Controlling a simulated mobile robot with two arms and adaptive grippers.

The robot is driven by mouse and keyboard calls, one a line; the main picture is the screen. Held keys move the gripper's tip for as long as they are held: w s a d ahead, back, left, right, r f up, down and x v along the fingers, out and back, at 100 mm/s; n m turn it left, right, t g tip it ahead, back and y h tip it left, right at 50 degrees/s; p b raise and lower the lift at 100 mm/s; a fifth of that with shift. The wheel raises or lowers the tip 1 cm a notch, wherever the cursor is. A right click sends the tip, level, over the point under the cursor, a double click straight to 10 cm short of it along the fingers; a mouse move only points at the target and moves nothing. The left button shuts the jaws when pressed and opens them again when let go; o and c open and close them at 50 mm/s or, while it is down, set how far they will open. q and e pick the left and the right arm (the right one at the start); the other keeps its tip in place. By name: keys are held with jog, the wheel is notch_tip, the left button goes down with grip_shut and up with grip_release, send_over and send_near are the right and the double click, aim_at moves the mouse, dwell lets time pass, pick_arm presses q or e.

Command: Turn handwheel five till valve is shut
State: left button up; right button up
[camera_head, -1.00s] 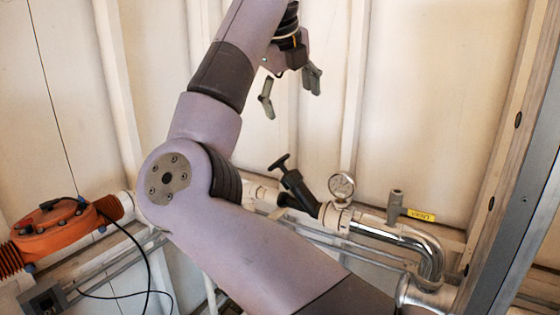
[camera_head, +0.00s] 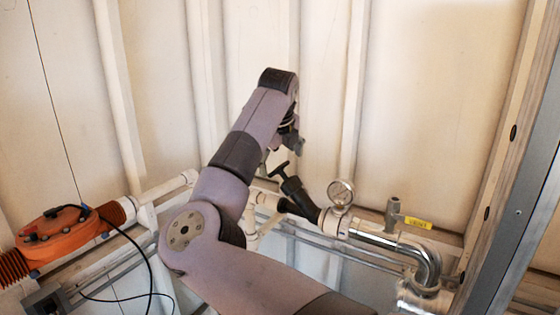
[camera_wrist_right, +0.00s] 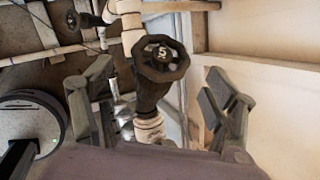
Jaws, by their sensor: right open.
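Handwheel five (camera_wrist_right: 160,57) is a dark round wheel with a white "5" on its hub, seen face-on in the right wrist view. It tops a black valve body (camera_wrist_right: 150,92) on a white pipe. My right gripper (camera_wrist_right: 158,72) is open, with one finger left and one right of the wheel in that picture, apparently touching nothing. In the head view, my right gripper (camera_head: 282,150) hangs just above a black angled valve's wheel (camera_head: 279,170), seen edge-on, which appears to be the same wheel. My left gripper is out of view.
A round gauge (camera_head: 340,192), a yellow tag (camera_head: 418,223) and a chrome pipe bend (camera_head: 428,262) lie right of the valve. An orange unit (camera_head: 57,236) with a black cable is at the left. A second dark wheel (camera_wrist_right: 80,18) shows in the wrist view.

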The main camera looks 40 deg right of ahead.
jog(key=shift+x, duration=1.25)
jog(key=shift+c, duration=0.4)
jog(key=c, duration=1.1)
